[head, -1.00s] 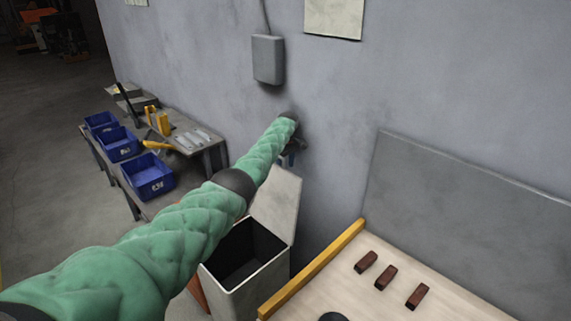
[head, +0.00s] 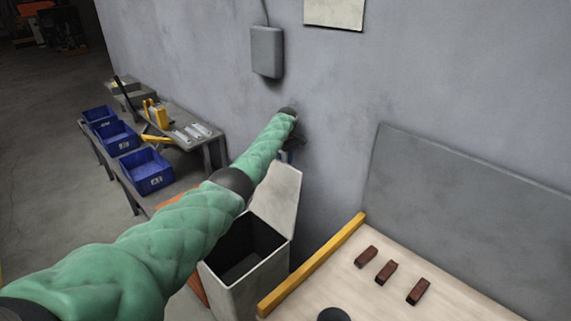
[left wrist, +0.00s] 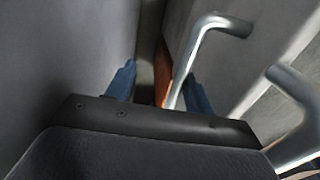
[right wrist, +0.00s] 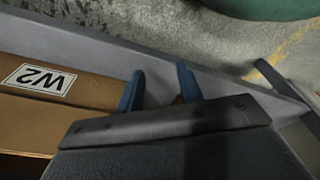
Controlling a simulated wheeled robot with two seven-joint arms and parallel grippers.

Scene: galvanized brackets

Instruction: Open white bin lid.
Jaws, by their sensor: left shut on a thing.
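The white bin (head: 262,284) stands beside the wooden-topped table, with its dark inside showing. Its lid (head: 277,200) is swung up and stands steeply near the wall. My left arm reaches across the bin, and my left gripper (head: 289,157) is just behind the lid's upper edge, mostly hidden by the wrist. In the left wrist view, its blue fingers (left wrist: 160,90) are on either side of a bent metal handle (left wrist: 187,68) and shut on it. My right gripper (right wrist: 160,88) shows only in its wrist view, fingers apart with nothing clearly held.
The wooden table (head: 345,275) with a yellow edge carries several dark red blocks (head: 386,271). A side bench (head: 206,139) and blue bins (head: 147,170) stand at left. The grey wall is close behind the lid.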

